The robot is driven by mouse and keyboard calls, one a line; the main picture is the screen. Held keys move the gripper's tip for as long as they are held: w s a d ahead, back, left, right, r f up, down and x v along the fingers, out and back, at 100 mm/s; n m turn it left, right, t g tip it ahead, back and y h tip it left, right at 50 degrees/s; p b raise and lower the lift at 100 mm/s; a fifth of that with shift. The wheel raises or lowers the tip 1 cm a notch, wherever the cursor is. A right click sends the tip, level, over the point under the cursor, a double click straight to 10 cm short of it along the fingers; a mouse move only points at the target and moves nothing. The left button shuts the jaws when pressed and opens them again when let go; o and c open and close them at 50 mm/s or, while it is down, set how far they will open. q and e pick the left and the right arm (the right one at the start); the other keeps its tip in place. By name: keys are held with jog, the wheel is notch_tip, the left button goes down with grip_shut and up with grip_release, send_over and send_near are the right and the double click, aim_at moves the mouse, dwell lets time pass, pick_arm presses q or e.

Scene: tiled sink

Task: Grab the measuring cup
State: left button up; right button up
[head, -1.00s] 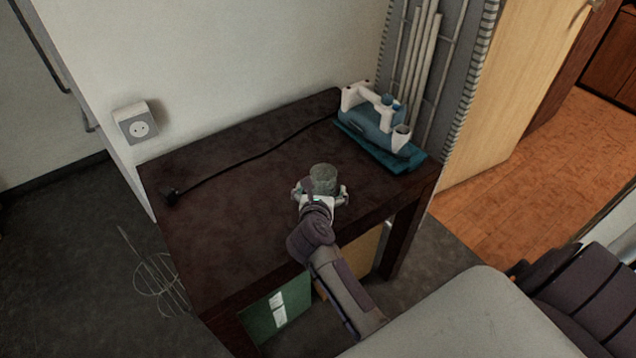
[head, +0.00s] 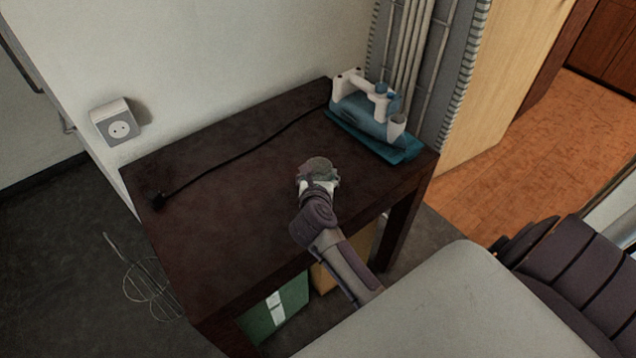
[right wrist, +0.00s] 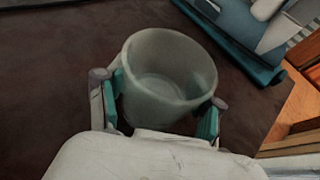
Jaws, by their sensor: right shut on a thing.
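The measuring cup (head: 318,165) is a small grey-green, translucent cup with a round open top. In the head view it is at the end of my right arm, over the front right part of the dark table. In the right wrist view the cup (right wrist: 165,75) is upright between the two fingers. My right gripper (right wrist: 160,108) is shut on the cup, with teal pads against both its sides. In the head view the right gripper (head: 318,183) partly hides the cup. I cannot tell whether the cup touches the table. My left gripper is not in view.
A blue and white iron (head: 370,112) stands on a teal base at the table's back right. Its black cord (head: 240,160) runs left across the dark table (head: 215,225). A wall socket (head: 118,123) is at the left. The table's left and middle are mostly clear.

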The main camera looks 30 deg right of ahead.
aim_at(319, 159)
jog(key=shift+c, duration=1.4)
jog(key=shift+r, duration=1.2)
notch_tip(319, 159, up, 2)
jog(key=shift+p, duration=0.4)
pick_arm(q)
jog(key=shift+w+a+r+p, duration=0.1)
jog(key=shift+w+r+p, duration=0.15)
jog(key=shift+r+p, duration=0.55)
pick_arm(e)
jog(key=s+d+r, duration=0.6)
jog(key=s+d, duration=0.1)
jog(key=d, duration=0.2)
jog(key=shift+d+r, duration=0.15)
jog(key=shift+r, duration=0.1)
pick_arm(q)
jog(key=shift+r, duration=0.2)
